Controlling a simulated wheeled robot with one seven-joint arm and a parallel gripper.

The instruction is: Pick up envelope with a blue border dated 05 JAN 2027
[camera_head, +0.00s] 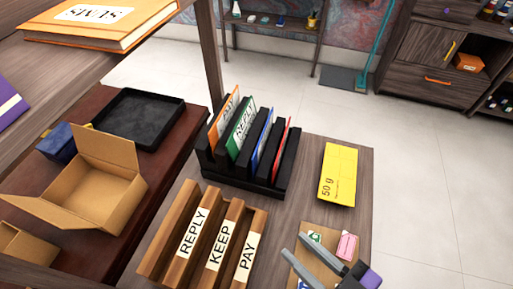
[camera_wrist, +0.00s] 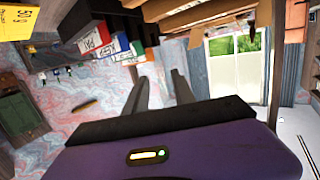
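An envelope with a blue border (camera_head: 262,140) stands upright in a slot of the black rack (camera_head: 271,190), between a green-edged envelope (camera_head: 241,132) and a red-edged one (camera_head: 283,143). An orange-edged envelope (camera_head: 222,122) stands at the left of the rack. No date is readable. The wrist view shows the rack at a steep tilt, with the blue-edged envelope (camera_wrist: 117,46) among the others. My gripper (camera_head: 293,244) is at the lower right in the head view, in front of and apart from the rack. Its two fingers (camera_wrist: 159,74) are spread, with nothing between them.
A wooden sorter (camera_head: 160,247) labelled REPLY, KEEP and PAY stands in front of the rack. A yellow 50 g block (camera_head: 339,175) lies to its right. A card with stamps (camera_head: 315,238) lies under my gripper. An open cardboard box (camera_head: 110,190) and black tray (camera_head: 140,118) are at left.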

